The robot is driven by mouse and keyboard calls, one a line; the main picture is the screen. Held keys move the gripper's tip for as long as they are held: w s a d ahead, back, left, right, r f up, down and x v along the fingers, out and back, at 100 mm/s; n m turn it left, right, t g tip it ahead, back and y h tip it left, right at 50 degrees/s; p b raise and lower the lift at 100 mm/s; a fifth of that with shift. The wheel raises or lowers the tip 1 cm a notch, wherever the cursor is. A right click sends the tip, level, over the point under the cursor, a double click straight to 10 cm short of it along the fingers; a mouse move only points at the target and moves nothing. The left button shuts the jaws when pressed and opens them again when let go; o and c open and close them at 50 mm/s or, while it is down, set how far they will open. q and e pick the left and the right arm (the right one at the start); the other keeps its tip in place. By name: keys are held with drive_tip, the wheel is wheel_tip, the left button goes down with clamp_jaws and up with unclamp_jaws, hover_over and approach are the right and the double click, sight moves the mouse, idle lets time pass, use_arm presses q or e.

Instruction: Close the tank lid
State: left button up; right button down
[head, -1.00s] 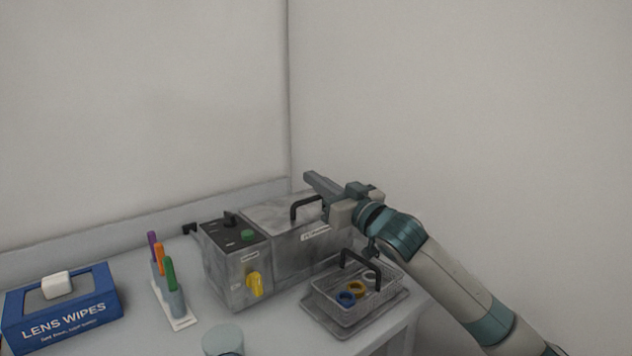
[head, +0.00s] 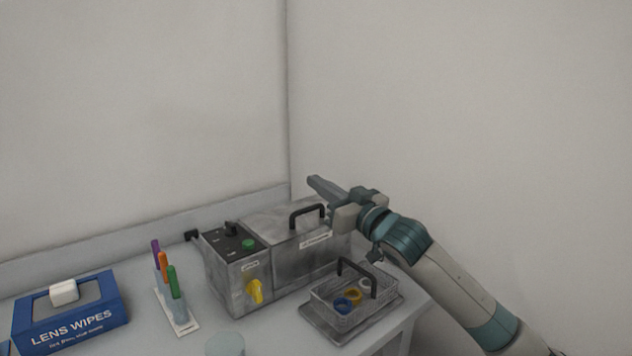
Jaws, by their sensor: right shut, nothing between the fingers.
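The tank (head: 292,268) is a grey metal box on the bench, with a control panel at its left end. Its lid (head: 267,220) lies flat over the top and looks down, with a black handle (head: 307,213) on it. My right gripper (head: 313,182) is shut and empty, above and just behind the handle, and looks apart from it. The right wrist covers the lid's right end. My left gripper is not in view.
A wire basket (head: 335,310) with several coloured rings stands on a tray before the tank. A rack of coloured pens (head: 170,285), a lens wipes box (head: 72,318) and a pale cylinder (head: 225,344) stand left and front. Walls rise close behind.

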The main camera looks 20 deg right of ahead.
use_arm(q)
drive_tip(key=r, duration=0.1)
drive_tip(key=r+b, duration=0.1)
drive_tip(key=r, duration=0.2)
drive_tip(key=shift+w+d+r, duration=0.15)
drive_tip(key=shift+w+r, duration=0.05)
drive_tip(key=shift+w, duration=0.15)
use_arm(e)
drive_tip(key=s+d+f, duration=0.2)
drive_tip(key=s+f, duration=0.2)
drive_tip(key=s, duration=0.2)
drive_tip(key=shift+s+d+f, duration=0.15)
drive_tip(key=shift+s+d, duration=0.2)
drive_tip(key=shift+d, duration=0.05)
use_arm(q)
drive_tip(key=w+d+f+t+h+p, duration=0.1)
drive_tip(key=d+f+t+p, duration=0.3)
drive_tip(key=p, duration=0.5)
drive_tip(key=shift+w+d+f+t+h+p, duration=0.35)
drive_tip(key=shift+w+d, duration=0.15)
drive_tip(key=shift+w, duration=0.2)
use_arm(e)
wheel_tip(320, 180, up, 10)
